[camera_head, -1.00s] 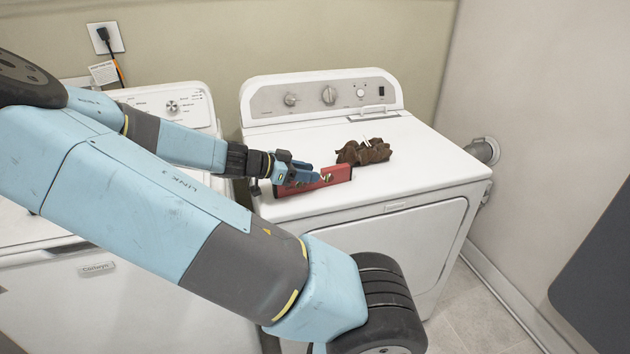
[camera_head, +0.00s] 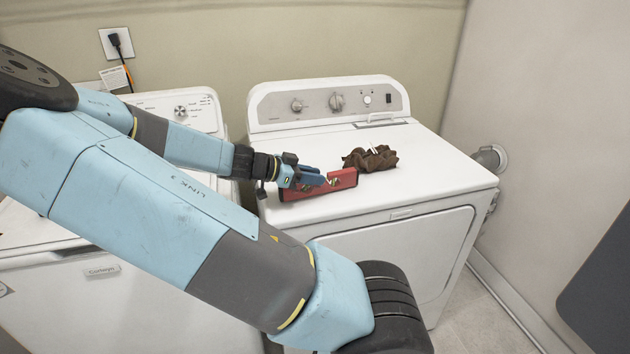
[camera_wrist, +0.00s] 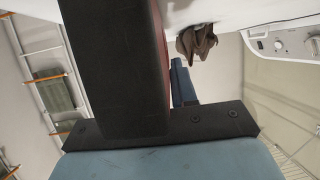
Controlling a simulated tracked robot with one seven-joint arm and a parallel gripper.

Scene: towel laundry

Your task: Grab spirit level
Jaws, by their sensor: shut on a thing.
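The spirit level (camera_head: 346,180) is a red bar with a yellowish vial. It stands on edge at the front left of the white dryer top, near the front edge. My gripper (camera_head: 318,182) reaches it from the left and is shut on it. The blue fingers cover part of its upper side. Whether the level touches the dryer top or is slightly raised I cannot tell. In the wrist view a dark finger (camera_wrist: 115,70) fills much of the picture, and only a thin reddish strip of the level (camera_wrist: 160,35) shows beside it.
A crumpled brown cloth (camera_head: 370,159) lies just behind the level; it also shows in the wrist view (camera_wrist: 196,42). The dryer top (camera_head: 440,165) is clear to the right. A second white appliance (camera_head: 100,300) stands on the left, under my arm. A wall closes the right side.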

